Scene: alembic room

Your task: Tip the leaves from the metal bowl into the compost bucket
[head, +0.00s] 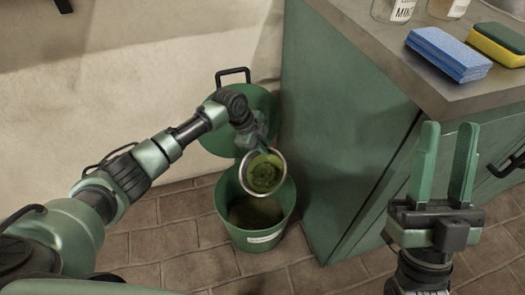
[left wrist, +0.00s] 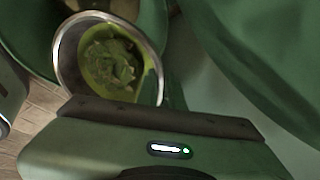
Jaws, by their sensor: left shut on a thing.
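The metal bowl (head: 280,162) is tilted over the green compost bucket (head: 231,233) in the head view, its mouth facing the camera. Green leaves (head: 262,175) are inside the bowl. My left gripper (head: 254,146) is shut on the bowl at its upper side. In the left wrist view the bowl (left wrist: 63,58) shows its rim, with the leaves (left wrist: 110,62) in it. The bucket stands on the floor with its lid (head: 215,140) open at the back; its inside is dark. My right gripper (head: 445,165) is open and empty, pointing up at the right.
A green cabinet (head: 345,130) stands close to the right of the bucket. On its counter (head: 400,45) are blue sponges (head: 448,52), a yellow and green sponge (head: 500,42) and jars (head: 393,8). A pale wall (head: 100,80) is behind; the tiled floor (head: 160,245) is clear at the left.

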